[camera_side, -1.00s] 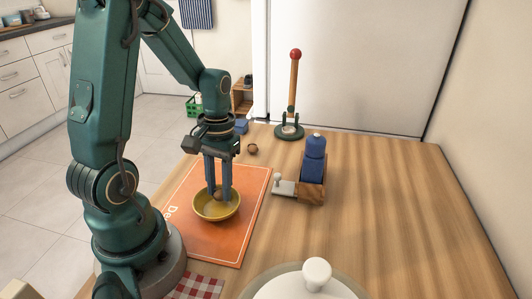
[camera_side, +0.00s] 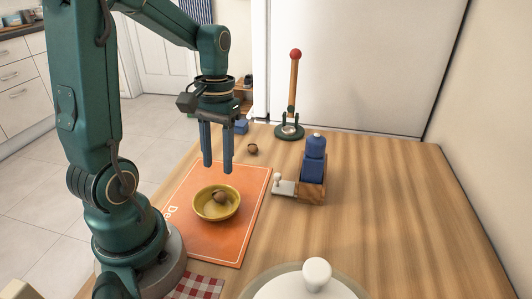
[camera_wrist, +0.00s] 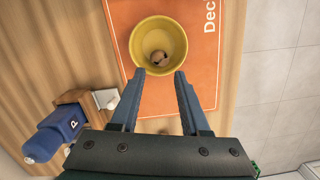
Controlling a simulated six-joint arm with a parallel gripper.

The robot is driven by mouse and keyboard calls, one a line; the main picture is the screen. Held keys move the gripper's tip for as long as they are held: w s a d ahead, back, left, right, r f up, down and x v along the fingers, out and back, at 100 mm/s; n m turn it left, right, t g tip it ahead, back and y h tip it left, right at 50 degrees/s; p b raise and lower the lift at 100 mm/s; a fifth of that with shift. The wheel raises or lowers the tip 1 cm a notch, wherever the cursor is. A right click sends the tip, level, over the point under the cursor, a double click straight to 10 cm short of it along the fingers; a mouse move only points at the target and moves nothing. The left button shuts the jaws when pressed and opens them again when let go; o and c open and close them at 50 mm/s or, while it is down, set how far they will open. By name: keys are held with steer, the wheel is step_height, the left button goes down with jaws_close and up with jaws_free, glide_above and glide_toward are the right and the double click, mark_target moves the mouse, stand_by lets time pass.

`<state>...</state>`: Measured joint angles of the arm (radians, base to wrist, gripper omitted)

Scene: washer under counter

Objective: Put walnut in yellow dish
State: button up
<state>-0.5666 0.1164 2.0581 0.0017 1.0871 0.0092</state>
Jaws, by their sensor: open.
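The yellow dish (camera_side: 207,211) stands on an orange mat. A round brown nut, seemingly the walnut (camera_side: 219,197), lies inside the dish; it also shows in the wrist view (camera_wrist: 159,58), on the dish floor. My gripper (camera_side: 217,168) is above the dish, fingers pointing down, open and empty. Its fingertips are clear of the nut and the rim. In the wrist view the two fingers (camera_wrist: 160,75) are apart, with the dish (camera_wrist: 137,33) just beyond them.
The orange mat (camera_side: 200,240) lies on the wooden table. Another small brown round thing (camera_side: 252,148) lies behind the mat. A wooden holder with a blue bottle (camera_side: 314,158) stands right of it. A red-topped stick on a stand (camera_side: 292,95) is at the back. A white lid (camera_side: 300,288) is in front.

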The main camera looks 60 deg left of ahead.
step_height(320, 180, up, 6)
steer(key=s+d+m+t, duration=0.3)
steer(key=d+m+t, duration=0.3)
steer(key=d, duration=0.5)
steer(key=shift+d+t+y, duration=0.15)
steer(key=shift+t+y, duration=0.25)
